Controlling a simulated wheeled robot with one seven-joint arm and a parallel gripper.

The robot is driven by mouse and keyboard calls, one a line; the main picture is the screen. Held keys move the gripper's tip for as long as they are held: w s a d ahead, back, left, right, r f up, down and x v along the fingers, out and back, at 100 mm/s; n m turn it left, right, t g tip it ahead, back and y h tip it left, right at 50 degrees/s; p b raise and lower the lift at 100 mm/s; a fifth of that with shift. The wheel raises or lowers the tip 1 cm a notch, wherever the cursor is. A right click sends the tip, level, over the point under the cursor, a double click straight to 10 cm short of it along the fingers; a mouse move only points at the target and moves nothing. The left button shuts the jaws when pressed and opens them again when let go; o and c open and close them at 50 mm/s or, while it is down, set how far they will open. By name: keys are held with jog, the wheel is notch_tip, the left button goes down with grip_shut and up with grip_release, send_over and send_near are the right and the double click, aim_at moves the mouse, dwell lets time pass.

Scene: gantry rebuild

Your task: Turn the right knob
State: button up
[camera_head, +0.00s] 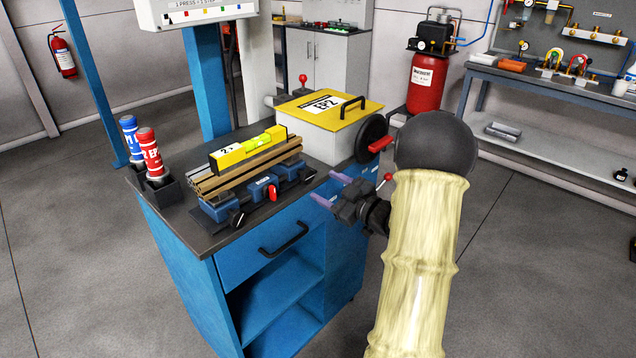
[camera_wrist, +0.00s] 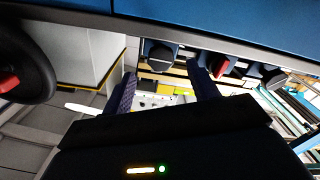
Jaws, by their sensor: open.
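The blue fixture (camera_head: 222,208) on the cart's front edge carries three knobs: a left dark knob (camera_head: 237,219), a middle knob with a red handle (camera_head: 272,192), and a right dark knob (camera_head: 309,175). In the wrist view, which looks turned over, the right knob (camera_wrist: 160,54) is nearest the black handwheel, and the middle red knob (camera_wrist: 221,67) is beside it. My gripper (camera_head: 331,189) is open and empty, in front of the right knob. Its two purple fingers (camera_wrist: 163,88) are spread apart; contact with the knob is not visible.
The blue cart (camera_head: 180,235) bears a yellow level (camera_head: 248,147), blue and red bottles, and a box with a yellow lid (camera_head: 327,108). A black handwheel (camera_head: 371,138) with a red grip stands close to my gripper. Open floor lies right of the cart.

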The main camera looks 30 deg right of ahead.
jog(key=v, duration=1.2)
jog(key=shift+s, duration=0.2)
